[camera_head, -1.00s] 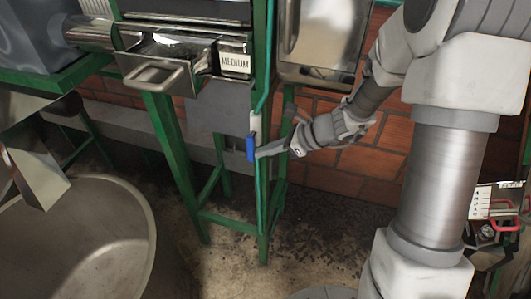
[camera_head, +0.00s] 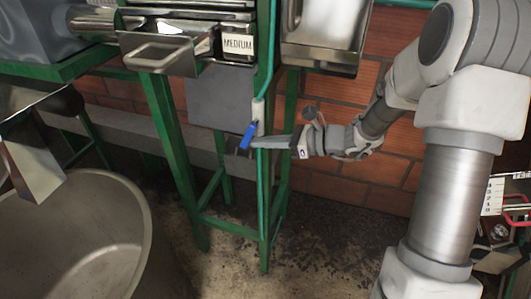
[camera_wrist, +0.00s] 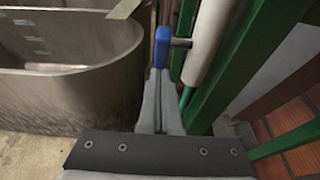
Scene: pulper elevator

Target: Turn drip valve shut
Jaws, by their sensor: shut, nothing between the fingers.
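The drip valve's blue handle (camera_head: 248,134) sits on a thin vertical pipe beside a green post in the head view. It is tilted, its lower end toward the left. In the wrist view the blue handle (camera_wrist: 162,46) stands just beyond my fingertips, joined by a short metal stem to the pale pipe section (camera_wrist: 205,40). My gripper (camera_head: 250,144) reaches in from the right, its tip at the handle's lower part. In the wrist view my gripper (camera_wrist: 158,76) has its fingers together with nothing between them. The tips look close to or touching the handle; exact contact is unclear.
A green frame leg (camera_head: 165,135) stands left of the valve. A large metal tub (camera_head: 130,215) is at lower left. A metal tray labelled MEDIUM (camera_head: 238,45) is above. A brick wall (camera_head: 345,110) is behind. The floor below is open.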

